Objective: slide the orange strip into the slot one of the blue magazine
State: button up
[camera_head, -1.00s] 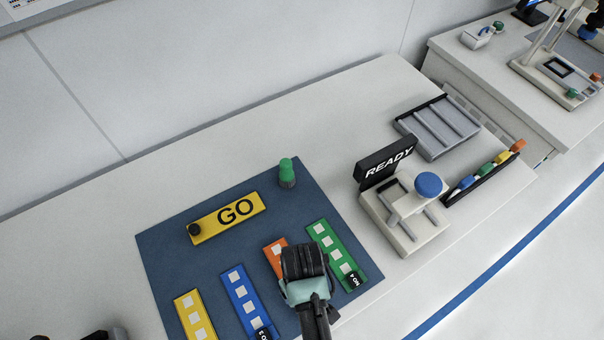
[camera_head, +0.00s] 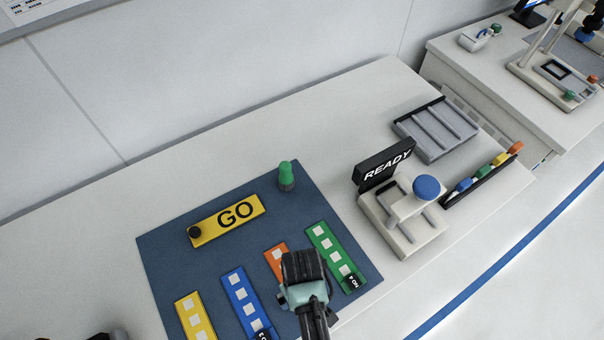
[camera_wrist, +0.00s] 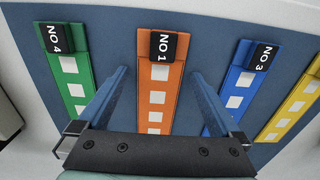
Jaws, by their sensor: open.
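The orange strip (camera_head: 275,258) lies on the dark blue mat between the green and blue strips. My gripper (camera_head: 303,268) is over its near part and hides much of it in the head view. In the wrist view the orange strip (camera_wrist: 160,92) shows its black NO 1 tag and white squares. My open gripper (camera_wrist: 158,95) has one finger on each side of the strip, with nothing held. Whether the fingers are down at the strip's height, I cannot tell. I cannot make out a blue magazine in these frames.
A green strip (camera_head: 330,247), a blue strip (camera_head: 240,296) and a yellow strip (camera_head: 188,310) lie on the mat (camera_head: 165,262). A GO plate (camera_head: 240,217) and green knob (camera_head: 286,178) are behind. A READY fixture (camera_head: 398,222) and grey slotted tray (camera_head: 438,140) stand to the right.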

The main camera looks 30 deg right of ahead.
jog(key=shift+f+b, duration=0.2)
jog(key=shift+b, duration=0.35)
notch_tip(320, 180, up, 13)
jog(key=shift+w+r+b, duration=0.2)
jog(key=shift+w+b, duration=0.1)
jog(key=shift+b, duration=0.05)
